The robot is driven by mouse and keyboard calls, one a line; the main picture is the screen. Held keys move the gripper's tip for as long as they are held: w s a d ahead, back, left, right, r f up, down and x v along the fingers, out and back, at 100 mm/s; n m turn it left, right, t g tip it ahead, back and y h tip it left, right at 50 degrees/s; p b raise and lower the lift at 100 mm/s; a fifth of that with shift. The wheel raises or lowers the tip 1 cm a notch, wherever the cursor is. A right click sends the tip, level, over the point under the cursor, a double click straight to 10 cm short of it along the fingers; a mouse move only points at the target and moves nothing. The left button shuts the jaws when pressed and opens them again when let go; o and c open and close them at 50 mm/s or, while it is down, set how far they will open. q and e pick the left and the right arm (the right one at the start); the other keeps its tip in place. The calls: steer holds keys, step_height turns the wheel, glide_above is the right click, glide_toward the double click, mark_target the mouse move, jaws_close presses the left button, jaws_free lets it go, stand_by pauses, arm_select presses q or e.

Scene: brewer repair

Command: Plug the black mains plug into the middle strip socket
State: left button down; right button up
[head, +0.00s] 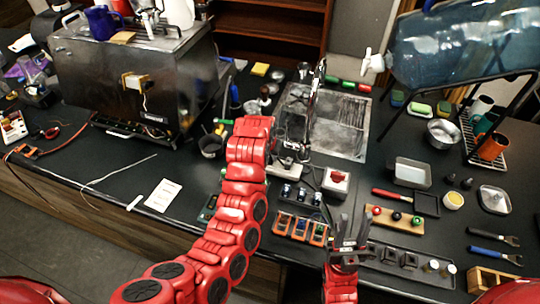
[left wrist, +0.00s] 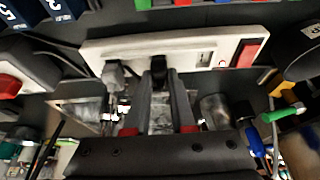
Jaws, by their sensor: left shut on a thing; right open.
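A pale power strip (left wrist: 225,50) with a red switch (left wrist: 246,54) runs across the upper left wrist view; in the head view it shows (head: 287,170), partly covered by my arm. My left gripper (left wrist: 160,80) is shut on the black mains plug (left wrist: 159,65), which is at the strip's middle. I cannot tell whether its pins are in the socket. A grey plug (left wrist: 114,74) sits at the strip's left part, and a bare socket (left wrist: 205,57) shows to the right. My right gripper (head: 345,241) is open and empty over the front of the counter.
A steel brewer (head: 140,80) stands at the back left and a sink (head: 325,120) lies behind the strip. A white card (head: 162,195) lies at left.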

stand_by(0.3)
arm_select(q)
steer(key=c, duration=0.7)
jaws_free()
steer(key=p+v, duration=0.9)
steer(key=v, duration=0.8)
steer(key=shift+s+r+p, duration=0.1)
steer(key=shift+r+p, duration=0.1)
steer(key=shift+p, duration=0.2)
